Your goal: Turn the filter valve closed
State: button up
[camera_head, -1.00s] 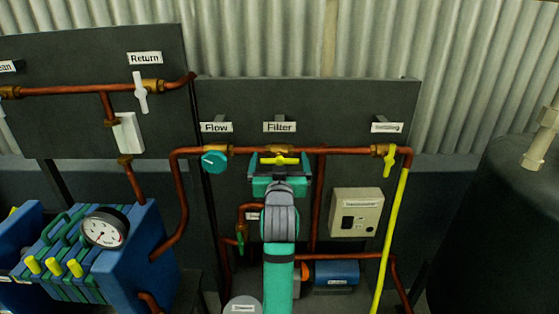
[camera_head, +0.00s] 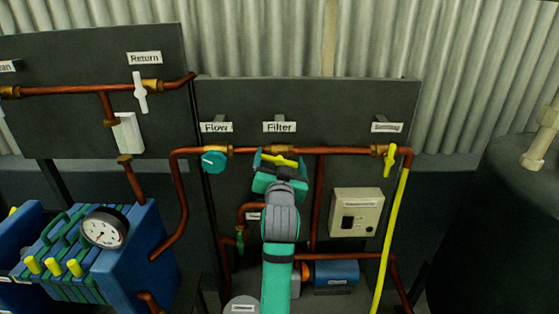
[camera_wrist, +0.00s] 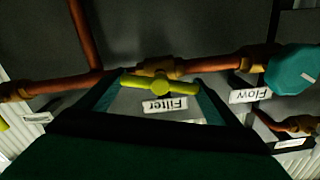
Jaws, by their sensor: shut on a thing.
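The filter valve has a yellow bar handle (camera_head: 284,161) on the copper pipe under the "Filter" label (camera_head: 279,127). The handle lies nearly level along the pipe, its right end slightly lower than its left in the head view. My teal gripper (camera_head: 280,163) is shut on this handle, with one finger at each end. In the wrist view the handle (camera_wrist: 160,84) spans between the two fingers of my gripper (camera_wrist: 160,88), and the brass valve body (camera_wrist: 156,66) shows behind it. My gripper and arm hide the panel below the valve.
A teal flow knob (camera_head: 214,161) is close on the left, and another yellow valve handle (camera_head: 389,163) hangs down on the right. A beige box (camera_head: 356,212), copper pipes (camera_head: 318,200) and a dark panel (camera_head: 340,105) surround my arm. A pressure gauge (camera_head: 105,227) stands at lower left.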

jog(key=m, duration=0.3)
jog(key=shift+a, duration=0.1)
jog(key=m, duration=0.8)
jog(key=shift+f, duration=0.15)
jog(key=shift+m, duration=1.7)
jog(key=shift+d, duration=0.2)
jog(key=shift+f+m, duration=0.1)
jog(key=shift+m, duration=0.2)
jog(key=o, duration=0.9)
jog(key=shift+s+d, duration=0.1)
jog(key=shift+s, duration=0.05)
